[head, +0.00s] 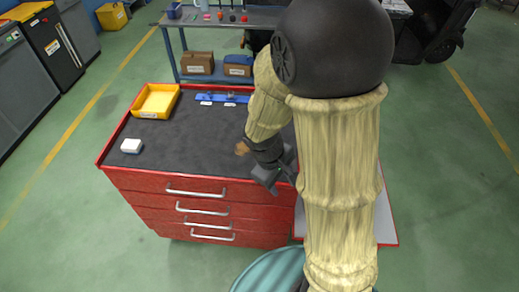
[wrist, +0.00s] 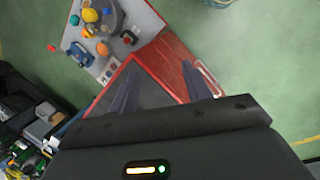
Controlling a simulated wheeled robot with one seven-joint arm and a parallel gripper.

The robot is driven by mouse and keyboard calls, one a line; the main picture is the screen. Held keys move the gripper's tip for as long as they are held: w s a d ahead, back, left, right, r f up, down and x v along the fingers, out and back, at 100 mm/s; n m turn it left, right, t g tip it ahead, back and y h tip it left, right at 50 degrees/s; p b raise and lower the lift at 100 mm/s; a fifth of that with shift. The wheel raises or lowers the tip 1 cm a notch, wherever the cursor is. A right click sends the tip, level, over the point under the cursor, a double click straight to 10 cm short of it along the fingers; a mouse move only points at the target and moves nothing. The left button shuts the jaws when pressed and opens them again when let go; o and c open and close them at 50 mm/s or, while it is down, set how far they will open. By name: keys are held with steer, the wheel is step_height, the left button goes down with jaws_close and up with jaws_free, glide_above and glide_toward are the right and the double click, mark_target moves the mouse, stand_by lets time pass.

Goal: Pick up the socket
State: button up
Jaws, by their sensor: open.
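I cannot make out the socket for certain in either view. A blue rail (head: 208,98) with white labels lies at the back of the dark mat on the red cabinet, with small dark shapes on it too small to name. My gripper (head: 270,181) is near the cabinet's front edge, right of the mat's middle, and looks empty. In the wrist view my gripper (wrist: 158,80) has its two fingers spread apart, with the cabinet's red edge and dark top beyond them. My arm hides the right part of the cabinet top.
A yellow bin (head: 155,101) stands at the cabinet's back left, and a small white box (head: 131,146) near its left edge. A brown object (head: 242,148) shows beside my arm. A grey board (wrist: 101,50) with colourful parts adjoins the cabinet. The mat's middle left is clear.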

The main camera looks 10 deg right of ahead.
steer(key=w+a+f+n+t+h+b, duration=0.1)
steer(key=w+a+f+n+t+h, duration=0.1)
steer(key=w+n, duration=0.3)
steer(key=w+a+f+n+t+h+b, duration=0.1)
steer(key=w+a+f+n+t, duration=0.3)
steer(key=n, duration=0.4)
steer(key=w+a+f+n+t+h+b, duration=0.1)
steer(key=w+a+f+n+t+h, duration=0.2)
steer(key=w+a+f+n, duration=0.1)
steer(key=shift+w+a+f+n+t+b, duration=0.1)
steer(key=shift+w+a+n+t+b, duration=0.05)
steer(key=shift+w+n, duration=0.4)
steer(key=shift+w+a+f+n+t+b, duration=0.1)
steer(key=shift+w+a+f+n, duration=0.1)
steer(key=shift+w+n, duration=0.35)
steer(key=shift+w+a+f+n+t+b, duration=0.15)
steer(key=shift+w+n, duration=0.15)
steer(key=shift+w, duration=0.4)
steer(key=shift+r, duration=0.1)
steer(key=shift+w+d, duration=0.2)
steer(key=shift+d, duration=0.25)
steer(key=p+x, duration=0.3)
steer(key=x, duration=0.8)
steer(key=shift+d+f, duration=0.1)
steer(key=shift+f, duration=0.1)
steer(key=shift+p, duration=0.3)
